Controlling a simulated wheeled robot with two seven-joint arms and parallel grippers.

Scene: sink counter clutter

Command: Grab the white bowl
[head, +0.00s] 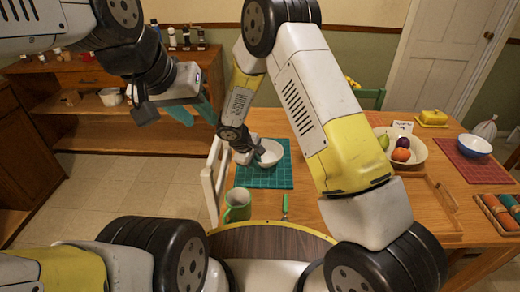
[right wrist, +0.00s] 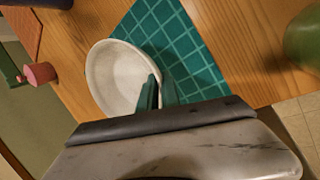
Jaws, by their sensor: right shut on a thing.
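The white bowl (head: 272,150) sits on the green gridded placemat (head: 283,181) near the left edge of the table. My right gripper (head: 255,152) is at the bowl's left side. In the right wrist view, the bowl (right wrist: 112,72) has my right gripper's fingers (right wrist: 158,92) at its rim. One finger is inside the bowl and the other outside, shut on the wall between them. I cannot tell any gap between bowl and mat.
A green mug (head: 237,205) and a green-handled utensil (head: 285,207) are near the front. A fruit bowl (head: 416,153), wooden tray (head: 432,207), blue bowl (head: 474,146) and yellow butter dish (head: 433,117) stand to the right. A white chair (head: 212,180) is beside the table's left edge.

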